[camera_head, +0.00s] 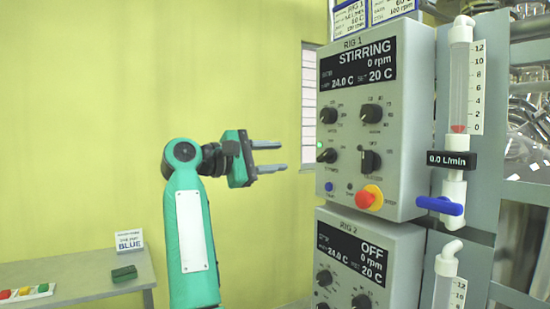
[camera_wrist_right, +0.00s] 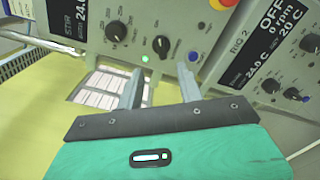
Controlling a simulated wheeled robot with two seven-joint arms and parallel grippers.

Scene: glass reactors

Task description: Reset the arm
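My right gripper (camera_head: 283,156) is raised in the middle of the head view, just left of the RIG 1 control box (camera_head: 395,150). Its two grey fingers are apart and point right toward the box, with nothing between them. In the right wrist view the open fingers of the right gripper (camera_wrist_right: 160,90) point at the lower part of a panel with black knobs (camera_wrist_right: 161,45) and a lit green light (camera_wrist_right: 145,57). A clear gap between fingers and box shows in the head view. My left gripper is not in view.
RIG 1's display (camera_head: 358,67) reads STIRRING, 0 rpm. Below it are knobs, a red stop button (camera_head: 368,197) and the RIG 2 box (camera_head: 365,260), reading OFF. A flow tube (camera_head: 458,90) with a blue valve handle (camera_head: 440,205) stands right. A table (camera_head: 80,280) is at lower left.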

